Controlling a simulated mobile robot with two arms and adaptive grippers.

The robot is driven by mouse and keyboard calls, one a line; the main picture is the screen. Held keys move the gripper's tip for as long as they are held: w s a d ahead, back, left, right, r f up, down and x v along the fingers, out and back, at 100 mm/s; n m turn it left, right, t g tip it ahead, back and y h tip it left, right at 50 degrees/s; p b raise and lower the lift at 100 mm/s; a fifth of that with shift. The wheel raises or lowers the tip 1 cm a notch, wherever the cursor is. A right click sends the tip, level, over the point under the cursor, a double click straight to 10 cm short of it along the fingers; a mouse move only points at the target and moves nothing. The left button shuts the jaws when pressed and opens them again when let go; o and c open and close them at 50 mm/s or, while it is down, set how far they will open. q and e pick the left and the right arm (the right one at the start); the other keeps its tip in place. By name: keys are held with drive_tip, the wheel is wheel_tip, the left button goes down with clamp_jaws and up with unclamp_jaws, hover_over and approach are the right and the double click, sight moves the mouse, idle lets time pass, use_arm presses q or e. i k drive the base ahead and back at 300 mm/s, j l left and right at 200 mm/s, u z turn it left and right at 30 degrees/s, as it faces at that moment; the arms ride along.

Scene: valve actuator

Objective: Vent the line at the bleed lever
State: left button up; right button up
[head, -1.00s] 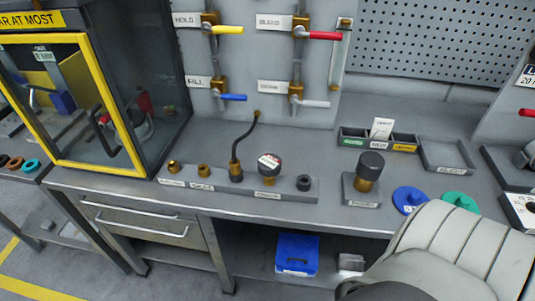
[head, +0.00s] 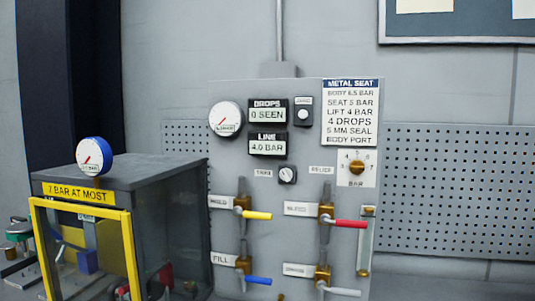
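The bleed lever (head: 350,224) has a red handle on a brass valve, beside a label reading BLEED (head: 301,209), at the upper right of the valve group on the grey panel (head: 225,175). Its handle points right, nearly level, across the vertical pipe. The line display (head: 267,144) reads 4.0 BAR. The drops display (head: 267,111) reads 0 SEEN. A round white dial gauge (head: 226,118) is at the panel's upper left; its reading is too small to tell. Neither gripper is in view.
Close by are the yellow hold lever (head: 257,215), blue fill lever (head: 258,281) and a grey lever (head: 343,292). A sight tube (head: 366,243) stands right of the red handle. A yellow-framed cabinet (head: 130,172) with a blue gauge (head: 94,156) stands left.

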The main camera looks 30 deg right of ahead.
sight(325, 219)
drive_tip(key=z, duration=1.55)
drive_tip(key=i+l, duration=0.3)
drive_tip(key=i, duration=0.25)
drive_tip(key=z, duration=0.05)
